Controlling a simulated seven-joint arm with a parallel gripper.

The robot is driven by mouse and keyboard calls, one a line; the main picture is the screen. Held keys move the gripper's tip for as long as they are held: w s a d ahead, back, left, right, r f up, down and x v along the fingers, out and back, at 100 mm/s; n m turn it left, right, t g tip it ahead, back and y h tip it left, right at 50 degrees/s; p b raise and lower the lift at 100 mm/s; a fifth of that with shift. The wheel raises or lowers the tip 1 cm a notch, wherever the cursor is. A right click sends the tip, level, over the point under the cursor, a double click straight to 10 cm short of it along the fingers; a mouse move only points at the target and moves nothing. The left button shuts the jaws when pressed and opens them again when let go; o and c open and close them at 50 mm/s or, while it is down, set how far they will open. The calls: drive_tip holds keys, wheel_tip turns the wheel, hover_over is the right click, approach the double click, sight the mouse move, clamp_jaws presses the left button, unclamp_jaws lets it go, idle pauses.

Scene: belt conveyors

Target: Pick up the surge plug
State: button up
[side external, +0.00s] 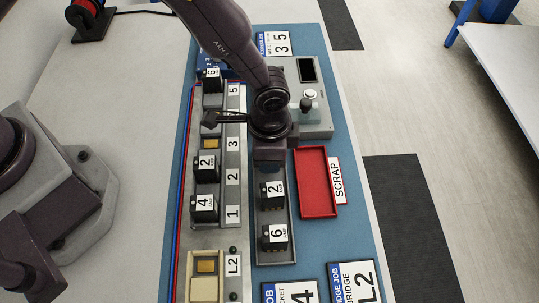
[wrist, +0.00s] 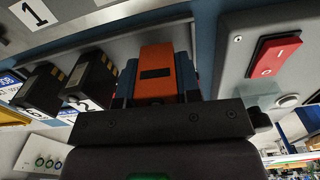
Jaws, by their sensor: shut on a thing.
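The surge plug is an orange block (wrist: 157,60) with a dark slot on its face, seen in the wrist view. My gripper (wrist: 158,88) has a blue-grey finger on each side of it and is shut on it. In the side external view my gripper (side external: 269,150) points down at the far end of the grey tray (side external: 290,215). The plug is hidden there behind the gripper and arm. I cannot tell whether it touches the tray.
Two black plugs, marked 2 (side external: 272,195) and 6 (side external: 275,236), stand in the tray. A numbered rail (side external: 232,190) with several black plugs runs to the left. A red scrap bin (side external: 317,182) and a grey control box (side external: 312,110) are close on the right.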

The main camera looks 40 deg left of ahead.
drive_tip(key=s+a+r, duration=0.2)
drive_tip(key=s+r, duration=0.1)
drive_tip(key=s+a+r, duration=0.3)
drive_tip(key=s+r, duration=0.1)
drive_tip(key=s+a+r, duration=0.2)
drive_tip(key=s+r, duration=0.1)
drive_tip(key=r, duration=0.1)
drive_tip(key=shift+s+a, duration=0.2)
drive_tip(key=shift+a, duration=0.05)
drive_tip(key=shift+s+a+r, duration=0.3)
drive_tip(key=shift+s+a, duration=0.1)
drive_tip(key=shift+s, duration=0.1)
drive_tip(key=o, duration=0.3)
drive_tip(key=shift+c, duration=1.3)
drive_tip(key=shift+n, duration=0.4)
drive_tip(key=shift+w+a+f, duration=0.6)
drive_tip(key=shift+w+f, duration=0.6)
drive_tip(key=shift+f, duration=0.6)
drive_tip(key=shift+w+a+f, duration=0.65)
drive_tip(key=shift+w+f, duration=0.55)
drive_tip(key=shift+f, duration=0.6)
drive_tip(key=shift+w+a+f, duration=0.6)
drive_tip(key=shift+w+f, duration=0.6)
drive_tip(key=shift+f, duration=0.6)
